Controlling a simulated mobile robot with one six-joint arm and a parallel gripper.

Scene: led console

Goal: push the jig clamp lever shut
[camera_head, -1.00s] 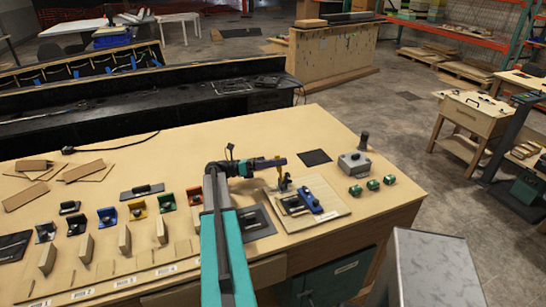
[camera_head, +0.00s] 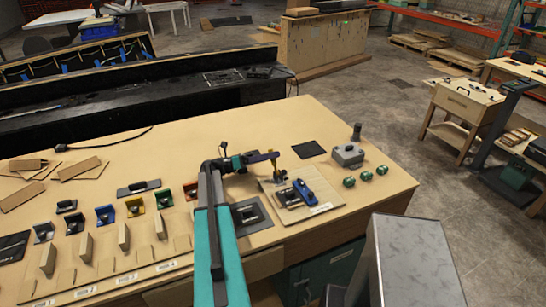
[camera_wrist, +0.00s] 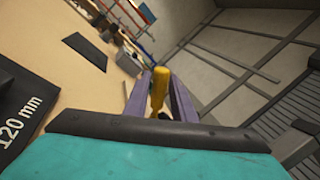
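The jig is a pale board (camera_head: 322,209) on the workbench, bearing a blue block (camera_head: 304,191) and a dark fixture. The yellow clamp (camera_head: 281,176) stands at the board's back left edge. Its lever (camera_wrist: 158,88) shows in the wrist view as a yellow handle standing up between my two purple fingers. My gripper (camera_head: 275,155) is at the top of the clamp. The fingers are apart, with a gap visible beside the lever. Whether either finger touches the lever, I cannot tell. The clamp's lower part is small in the head view and hidden in the wrist view.
A grey box (camera_head: 348,155) with a knob stands right of the jig, with several green cylinders (camera_head: 367,176) before it. A dark square pad (camera_head: 309,149) lies behind. Coloured holders (camera_head: 137,205) line the left. The bench's back middle is clear.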

